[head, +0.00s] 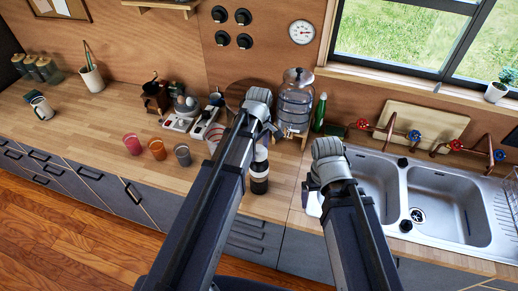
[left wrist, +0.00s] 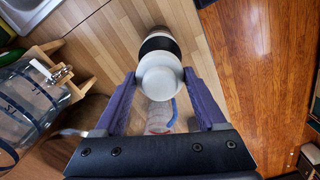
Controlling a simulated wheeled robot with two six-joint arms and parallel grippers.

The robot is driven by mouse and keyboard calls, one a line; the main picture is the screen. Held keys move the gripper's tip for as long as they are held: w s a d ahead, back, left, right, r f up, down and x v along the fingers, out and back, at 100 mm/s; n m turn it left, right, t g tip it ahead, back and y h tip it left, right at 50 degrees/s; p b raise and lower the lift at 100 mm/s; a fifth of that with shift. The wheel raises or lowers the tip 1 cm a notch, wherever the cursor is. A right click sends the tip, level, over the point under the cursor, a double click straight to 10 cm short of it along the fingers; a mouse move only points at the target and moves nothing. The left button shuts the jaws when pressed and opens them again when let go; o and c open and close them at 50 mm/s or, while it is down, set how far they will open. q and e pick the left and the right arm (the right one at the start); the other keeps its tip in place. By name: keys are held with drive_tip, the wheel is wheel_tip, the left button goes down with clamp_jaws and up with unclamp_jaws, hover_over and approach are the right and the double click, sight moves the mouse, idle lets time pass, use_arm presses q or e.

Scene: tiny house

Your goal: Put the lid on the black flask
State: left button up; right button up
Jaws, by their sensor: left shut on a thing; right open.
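The black flask (head: 259,185), with a pale band around it, stands upright on the wooden counter. In the left wrist view the flask (left wrist: 158,42) shows just beyond the white round lid (left wrist: 159,80). My left gripper (left wrist: 160,100) is shut on the lid, one finger on each side. In the head view my left gripper (head: 262,145) is mostly hidden behind its arm, just above the flask. I cannot tell whether the lid touches the flask. My right gripper (head: 313,200) is open, partly hidden behind its arm, near the sink's left edge.
A glass dispenser (head: 295,100) on a wooden stand and a green bottle (head: 319,113) are behind the arms. Several coloured cups (head: 157,149) stand left of the flask. The double sink (head: 440,200) is at right. The counter's front edge is close to the flask.

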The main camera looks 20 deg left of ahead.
use_arm(q)
drive_tip(key=shift+f+b, duration=0.75)
drive_tip(key=shift+f, duration=0.05)
idle(0.6)
idle(0.4)
drive_tip(key=o, duration=1.3)
drive_tip(key=shift+r, duration=0.15)
wheel_tip(320, 180, up, 8)
drive_tip(key=p, duration=0.8)
drive_tip(key=shift+f, duration=0.2)
drive_tip(key=shift+f, duration=0.15)
wheel_tip(320, 180, down, 8)
drive_tip(key=b, duration=0.8)
drive_tip(key=shift+r, duration=0.2)
